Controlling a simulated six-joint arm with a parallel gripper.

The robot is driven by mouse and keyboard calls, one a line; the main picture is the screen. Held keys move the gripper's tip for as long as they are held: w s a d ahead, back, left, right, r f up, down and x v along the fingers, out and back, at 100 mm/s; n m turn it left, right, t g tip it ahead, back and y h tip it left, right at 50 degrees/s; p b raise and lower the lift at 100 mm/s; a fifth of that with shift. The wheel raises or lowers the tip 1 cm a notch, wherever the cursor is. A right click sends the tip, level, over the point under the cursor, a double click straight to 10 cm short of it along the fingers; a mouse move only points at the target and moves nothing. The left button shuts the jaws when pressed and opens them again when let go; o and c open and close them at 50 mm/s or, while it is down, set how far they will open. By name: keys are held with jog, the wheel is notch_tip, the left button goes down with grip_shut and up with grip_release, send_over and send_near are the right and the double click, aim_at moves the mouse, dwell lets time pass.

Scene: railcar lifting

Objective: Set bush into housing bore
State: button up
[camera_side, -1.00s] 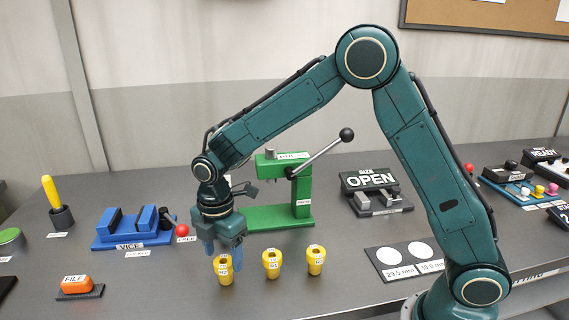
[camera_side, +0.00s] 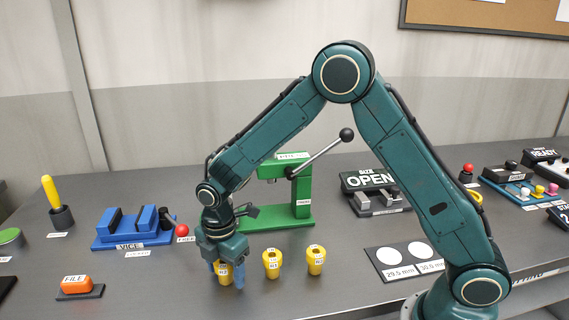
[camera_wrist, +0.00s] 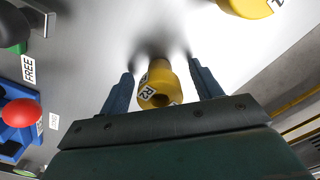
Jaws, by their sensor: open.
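Three yellow bushes with white labels stand upright in a row on the bench. My gripper (camera_side: 226,278) is open and lowered around the leftmost bush (camera_side: 224,274), with one finger on each side. In the wrist view this bush (camera_wrist: 160,82), labelled R2, stands between the two open fingers (camera_wrist: 160,88), with a gap on both sides. The middle bush (camera_side: 272,264) and the right bush (camera_side: 316,260) stand free to the right. A green press (camera_side: 298,200) with a black-knobbed lever stands behind them. I cannot make out a housing bore.
A blue vice (camera_side: 128,230) with a red-knobbed handle is at left. An orange FILE block (camera_side: 75,285) lies front left, and a yellow-handled tool (camera_side: 52,195) stands behind it. A size gauge marked OPEN (camera_side: 370,182) and a two-circle plate (camera_side: 405,258) are right of the bushes.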

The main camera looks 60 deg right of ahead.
jog(key=shift+c, duration=0.4)
jog(key=c, duration=1.1)
jog(key=shift+r, duration=0.15)
notch_tip(320, 180, up, 20)
jog(key=shift+f, duration=0.1)
jog(key=shift+w, duration=0.15)
jog(key=w+d+f+m, duration=0.1)
jog(key=w+d+f, duration=0.1)
jog(key=w+d, duration=0.3)
jog(key=w+d+f+m, duration=0.1)
jog(key=w+d+m, duration=0.1)
jog(key=w+d, duration=0.3)
jog(key=w+d+f+m, duration=0.2)
jog(key=w+d, duration=0.3)
jog(key=shift+w+f, duration=0.1)
jog(key=shift+f, duration=0.2)
